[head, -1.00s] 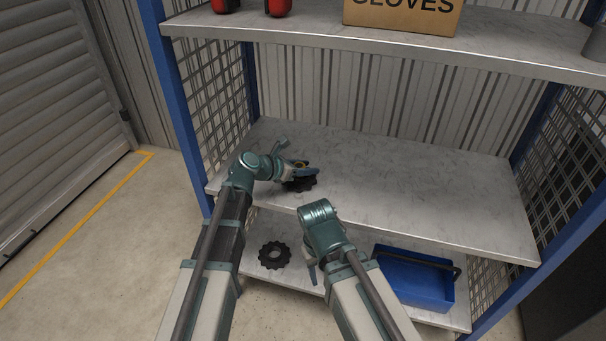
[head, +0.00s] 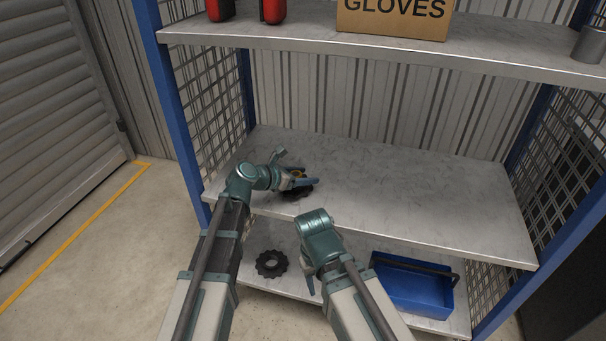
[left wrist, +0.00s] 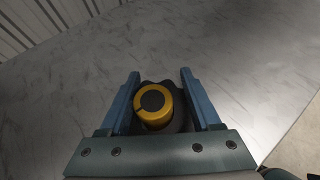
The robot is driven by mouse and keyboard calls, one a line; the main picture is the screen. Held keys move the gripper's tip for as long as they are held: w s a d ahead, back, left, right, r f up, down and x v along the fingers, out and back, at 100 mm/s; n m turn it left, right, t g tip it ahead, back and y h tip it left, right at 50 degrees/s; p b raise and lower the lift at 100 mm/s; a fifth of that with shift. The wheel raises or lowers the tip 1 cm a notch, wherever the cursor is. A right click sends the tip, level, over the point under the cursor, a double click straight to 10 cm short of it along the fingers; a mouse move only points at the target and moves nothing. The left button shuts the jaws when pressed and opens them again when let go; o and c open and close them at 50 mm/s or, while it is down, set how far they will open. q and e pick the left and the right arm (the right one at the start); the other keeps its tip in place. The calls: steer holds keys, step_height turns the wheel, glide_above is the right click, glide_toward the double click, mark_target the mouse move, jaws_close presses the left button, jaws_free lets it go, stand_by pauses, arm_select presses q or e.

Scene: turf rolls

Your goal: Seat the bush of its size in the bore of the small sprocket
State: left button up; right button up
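A dark toothed sprocket (head: 305,191) lies on the middle shelf (head: 400,205), under my left gripper (head: 301,179). A yellow bush with a dark round centre (left wrist: 153,117) stands over the sprocket (left wrist: 182,118) in the left wrist view. The blue fingers of my left gripper (left wrist: 160,76) are apart on either side of it, with a clear gap on the right. I cannot tell how deep the bush sits in the bore. Another black toothed sprocket (head: 262,265) lies flat on the lower shelf. My right gripper (head: 308,281) is mostly hidden behind its arm.
A blue tote with a dark handle (head: 420,293) stands on the lower shelf at right. Blue posts and mesh sides bound the rack. A gloves box (head: 395,20), red objects and a grey cylinder (head: 590,45) are on the top shelf. The middle shelf's right side is clear.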

arm_select(q)
steer(key=shift+s+a+f, duration=0.15)
steer(key=shift+a+f, duration=0.15)
steer(key=shift+f, duration=0.4)
arm_select(e)
steer(key=shift+f, duration=0.35)
arm_select(q)
steer(key=shift+a+r+p, duration=0.1)
steer(key=shift+r+p, duration=0.45)
steer(key=shift+p, duration=0.15)
steer(key=p+v, duration=0.2)
steer(key=v, duration=0.1)
steer(key=p+v, duration=0.2)
steer(key=v, duration=0.2)
steer(key=p+v, duration=0.2)
steer(key=v, duration=0.2)
steer(key=shift+w+a+r, duration=0.2)
steer(key=shift+a+r, duration=0.05)
steer(key=shift+r, duration=0.15)
arm_select(e)
step_height(320, 180, up, 7)
steer(key=shift+w, duration=0.25)
